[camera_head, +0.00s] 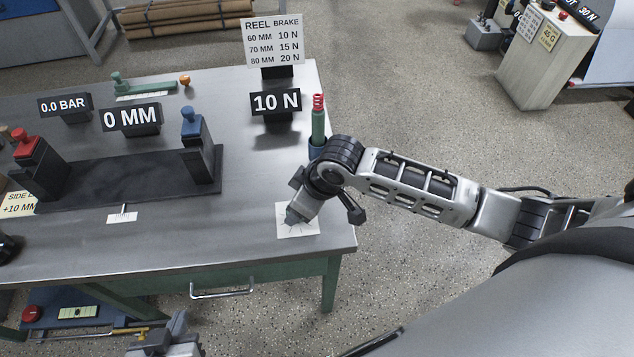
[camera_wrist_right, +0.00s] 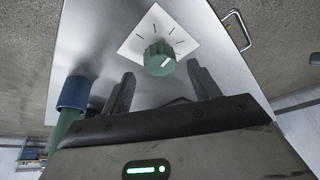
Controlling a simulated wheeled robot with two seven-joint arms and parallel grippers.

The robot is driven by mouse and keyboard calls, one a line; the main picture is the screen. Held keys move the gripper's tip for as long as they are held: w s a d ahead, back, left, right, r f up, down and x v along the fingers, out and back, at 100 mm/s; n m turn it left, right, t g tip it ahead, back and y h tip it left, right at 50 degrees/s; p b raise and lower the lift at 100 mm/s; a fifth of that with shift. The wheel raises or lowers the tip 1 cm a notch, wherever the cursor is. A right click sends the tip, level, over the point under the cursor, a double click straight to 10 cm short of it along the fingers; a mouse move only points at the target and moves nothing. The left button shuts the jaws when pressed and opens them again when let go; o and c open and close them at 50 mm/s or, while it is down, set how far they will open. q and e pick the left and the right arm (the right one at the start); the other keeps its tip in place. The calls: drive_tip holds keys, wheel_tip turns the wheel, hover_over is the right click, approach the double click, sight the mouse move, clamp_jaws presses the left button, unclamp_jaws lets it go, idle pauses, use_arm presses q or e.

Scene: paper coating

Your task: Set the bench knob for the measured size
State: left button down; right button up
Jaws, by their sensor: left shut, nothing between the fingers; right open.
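The bench knob (camera_wrist_right: 160,57) is green with a white pointer mark, on a white card (camera_head: 310,229) with several dark ticks at the bench's front right corner. My right gripper (camera_head: 299,208) is over the card and hides much of the knob in the head view. In the right wrist view its open fingers (camera_wrist_right: 163,78) point at the knob, one to each side; contact is not clear. The brake display (camera_head: 276,102) reads 10 N and the size display (camera_head: 131,119) reads 0 MM. My left gripper (camera_head: 165,340) is shut and empty at the bottom edge, in front of the bench.
The REEL BRAKE sign (camera_head: 273,42) lists 60 MM 10 N, 70 MM 15 N, 80 MM 20 N. A green rod with a red spring (camera_head: 318,120) stands in a blue holder (camera_wrist_right: 73,92) near my right wrist. A black fixture (camera_head: 120,178) with red and blue-topped posts fills the left bench.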

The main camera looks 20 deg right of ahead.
drive_tip(key=v, duration=1.3)
drive_tip(key=shift+r, duration=0.15)
